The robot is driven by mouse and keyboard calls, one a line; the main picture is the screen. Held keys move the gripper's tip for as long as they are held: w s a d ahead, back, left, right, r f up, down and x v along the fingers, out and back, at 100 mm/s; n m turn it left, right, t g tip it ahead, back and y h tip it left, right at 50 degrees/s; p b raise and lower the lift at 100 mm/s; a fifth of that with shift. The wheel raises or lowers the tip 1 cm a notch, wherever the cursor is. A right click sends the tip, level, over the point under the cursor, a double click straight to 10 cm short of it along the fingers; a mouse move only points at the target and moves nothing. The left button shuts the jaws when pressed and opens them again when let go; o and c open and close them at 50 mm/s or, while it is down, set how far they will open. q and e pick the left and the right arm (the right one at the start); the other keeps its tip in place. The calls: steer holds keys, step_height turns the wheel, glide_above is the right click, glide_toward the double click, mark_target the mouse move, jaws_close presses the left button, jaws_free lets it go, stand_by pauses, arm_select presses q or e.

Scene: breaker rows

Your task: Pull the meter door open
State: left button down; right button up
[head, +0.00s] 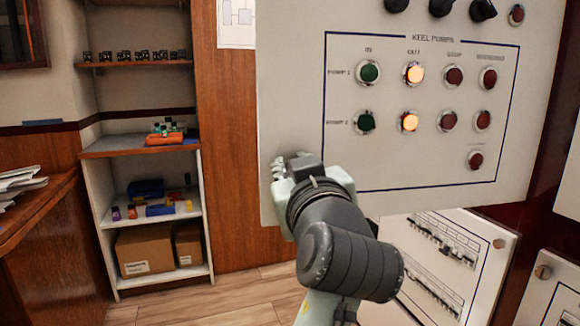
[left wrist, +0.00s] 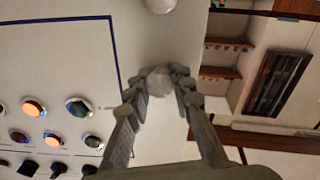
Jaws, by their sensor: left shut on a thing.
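A pale door panel (head: 290,90) labelled KEEL PUMPS fills the upper right of the head view, with rows of green, orange and red lights and dark knobs at the top. It also shows in the left wrist view (left wrist: 60,60). My left gripper (head: 290,170) is at the panel's lower left edge, its fingers largely hidden by my arm. In the left wrist view my left gripper (left wrist: 158,82) is shut on a round pale knob (left wrist: 158,79) near the panel's edge. Whether this panel is the meter door cannot be told from any label. My right gripper is not in view.
Breaker rows on a pale panel (head: 445,250) show below and behind the door panel. A shelf unit (head: 140,146) with boxes and small items stands at the left. A wooden counter (head: 35,215) is at the far left. Wood floor between is clear.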

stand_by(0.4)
arm_select(q)
steer(key=c, duration=1.3)
jaws_free()
steer(key=shift+s, duration=0.1)
steer(key=s+d, duration=0.1)
steer(key=s, duration=1)
steer(key=shift+s+d, duration=0.35)
steer(key=shift+s, duration=0.05)
